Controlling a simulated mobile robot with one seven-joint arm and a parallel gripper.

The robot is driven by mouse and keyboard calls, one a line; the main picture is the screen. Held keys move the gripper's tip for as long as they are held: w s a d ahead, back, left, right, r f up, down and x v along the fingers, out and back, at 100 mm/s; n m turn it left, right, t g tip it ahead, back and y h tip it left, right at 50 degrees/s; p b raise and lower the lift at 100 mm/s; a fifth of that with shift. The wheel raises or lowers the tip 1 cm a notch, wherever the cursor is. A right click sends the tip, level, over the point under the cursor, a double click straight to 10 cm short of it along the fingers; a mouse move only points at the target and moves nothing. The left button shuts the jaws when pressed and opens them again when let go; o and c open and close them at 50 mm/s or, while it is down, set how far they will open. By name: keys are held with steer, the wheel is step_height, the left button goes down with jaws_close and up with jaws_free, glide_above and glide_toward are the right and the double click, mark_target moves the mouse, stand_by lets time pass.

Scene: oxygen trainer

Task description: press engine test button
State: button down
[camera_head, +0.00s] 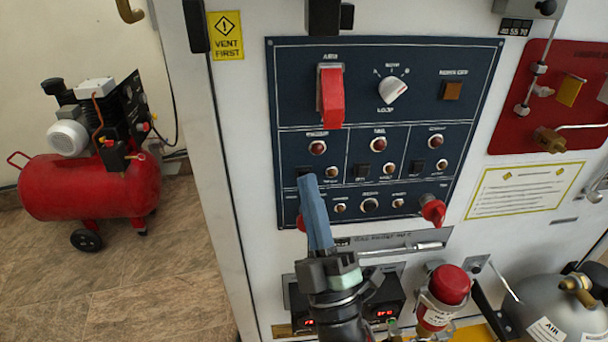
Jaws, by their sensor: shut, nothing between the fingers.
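The dark blue control panel (300,100) faces me on a white cabinet. Its middle row has three sections, each with a red round lamp, a dark rocker and a small round amber button. My gripper (308,180) is shut and empty, its blue fingers pointing up at the left section. The fingertips overlap the lower edge of the left dark rocker (304,170), left of and slightly below that section's small button (331,172). I cannot tell whether they touch the panel. The small labels are too blurred to read, so I cannot tell which button is the engine test.
A red guard (331,96) and a white selector knob (393,90) are above. A red key-like knob (432,209) sticks out at the panel's lower right. A metal lever (415,248), a red-capped cylinder (449,286) and a grey tank (555,305) are below. A red compressor (95,185) stands left.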

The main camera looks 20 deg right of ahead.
steer(key=shift+w, duration=0.2)
steer(key=shift+s, duration=0.1)
stand_by(0.4)
steer(key=shift+s+a, duration=0.15)
steer(key=shift+s, duration=0.55)
steer(key=s+p, duration=0.1)
steer(key=s, duration=0.1)
steer(key=s+a+p, duration=0.1)
steer(key=s, duration=0.1)
steer(key=shift+s+a, duration=0.2)
steer(key=shift+s, duration=0.2)
stand_by(0.5)
